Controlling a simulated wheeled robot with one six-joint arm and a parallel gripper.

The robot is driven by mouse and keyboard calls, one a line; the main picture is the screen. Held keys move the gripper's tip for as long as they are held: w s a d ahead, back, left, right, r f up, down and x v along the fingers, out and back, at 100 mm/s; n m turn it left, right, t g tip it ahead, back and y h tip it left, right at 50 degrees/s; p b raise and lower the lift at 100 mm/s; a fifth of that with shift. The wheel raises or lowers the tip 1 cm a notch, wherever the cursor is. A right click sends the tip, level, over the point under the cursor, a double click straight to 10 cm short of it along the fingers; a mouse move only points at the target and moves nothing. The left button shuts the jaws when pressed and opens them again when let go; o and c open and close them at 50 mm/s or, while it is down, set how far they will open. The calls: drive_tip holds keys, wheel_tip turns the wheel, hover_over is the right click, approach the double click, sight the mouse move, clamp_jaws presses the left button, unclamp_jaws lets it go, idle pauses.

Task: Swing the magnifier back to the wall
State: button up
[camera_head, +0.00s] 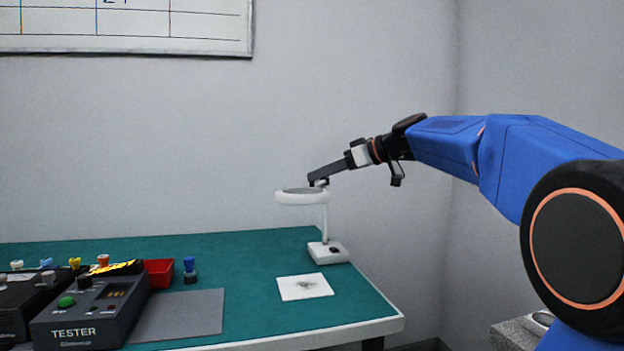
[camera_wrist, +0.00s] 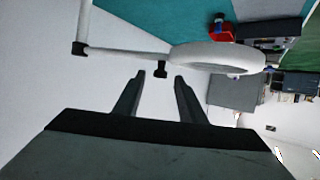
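The magnifier has a white ring head (camera_head: 301,198) on a thin post that rises from a white base (camera_head: 329,252) on the green table. In the wrist view its ring (camera_wrist: 217,56) and white arm (camera_wrist: 120,54) cross above my gripper. A small dark knob (camera_wrist: 160,69) hangs under the arm near the ring. My gripper (camera_wrist: 160,76) is open, with the knob just beyond and between its fingertips; I cannot tell whether they touch it. In the head view my gripper (camera_head: 316,181) is at the magnifier head's far right edge.
A white card (camera_head: 304,287) with a dark smudge lies in front of the base. A tester box (camera_head: 85,314), a grey mat (camera_head: 178,315), a red bin (camera_head: 159,272) and a blue-topped part (camera_head: 190,270) stand to the left. The wall (camera_head: 180,140) is behind the table.

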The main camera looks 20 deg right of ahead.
sight(313, 185)
drive_tip(key=shift+x, duration=1.95)
clamp_jaws()
